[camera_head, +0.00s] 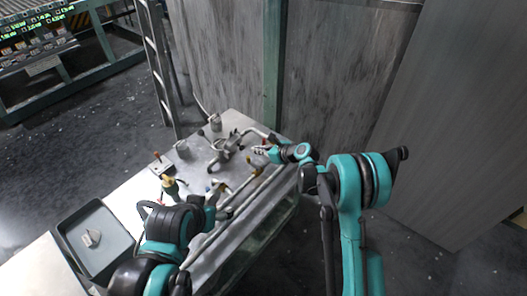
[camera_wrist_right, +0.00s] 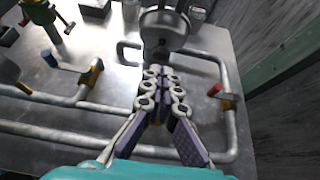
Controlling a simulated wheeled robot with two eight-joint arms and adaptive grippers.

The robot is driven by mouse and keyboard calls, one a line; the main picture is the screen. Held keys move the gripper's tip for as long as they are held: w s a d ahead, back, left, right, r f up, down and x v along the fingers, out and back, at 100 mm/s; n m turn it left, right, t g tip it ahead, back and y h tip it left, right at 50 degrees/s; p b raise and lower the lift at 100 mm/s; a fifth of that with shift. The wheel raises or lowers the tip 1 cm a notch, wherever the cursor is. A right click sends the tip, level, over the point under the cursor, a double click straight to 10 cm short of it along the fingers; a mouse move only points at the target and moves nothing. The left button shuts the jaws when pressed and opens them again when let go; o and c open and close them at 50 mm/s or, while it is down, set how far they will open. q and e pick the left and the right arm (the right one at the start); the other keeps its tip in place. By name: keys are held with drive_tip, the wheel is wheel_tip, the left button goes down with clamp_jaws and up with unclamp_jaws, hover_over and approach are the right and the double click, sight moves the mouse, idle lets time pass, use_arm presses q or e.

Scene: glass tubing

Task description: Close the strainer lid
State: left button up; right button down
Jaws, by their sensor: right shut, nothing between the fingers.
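A grey metal fitting with a round, cup-like top, which looks like the strainer (camera_wrist_right: 163,30), stands just beyond my right fingertips in the right wrist view. I cannot make out its lid clearly or tell how far it is open. In the head view the grey fitting (camera_head: 226,148) is small, on the far part of the bench. My right gripper (camera_head: 257,149) is to its right, over the pipes. In the right wrist view my right gripper (camera_wrist_right: 157,70) is shut and empty, its tips close to the fitting; contact is unclear. My left arm is at lower left, its fingers not clear.
A grey tray (camera_head: 80,222) holding a small pale object is at the near left. A wall stands behind the bench.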

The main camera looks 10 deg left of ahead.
sight(238, 142)
drive_tip(key=b+x, duration=0.1)
drive_tip(key=x, duration=0.3)
drive_tip(key=shift+f, duration=0.15)
drive_tip(key=w+a, duration=0.1)
drive_tip(key=a+r+b, duration=0.1)
drive_tip(key=shift+w+a, duration=0.35)
drive_tip(key=shift+w+a+r, duration=0.1)
drive_tip(key=shift+w+a, duration=0.15)
drive_tip(key=shift+a, duration=0.05)
drive_tip(key=shift+r, duration=0.1)
drive_tip(key=shift+w+a+r+g+h+p, duration=0.15)
drive_tip(key=shift+a+r+g+h+p, duration=0.15)
drive_tip(key=shift+a+g+p, duration=0.1)
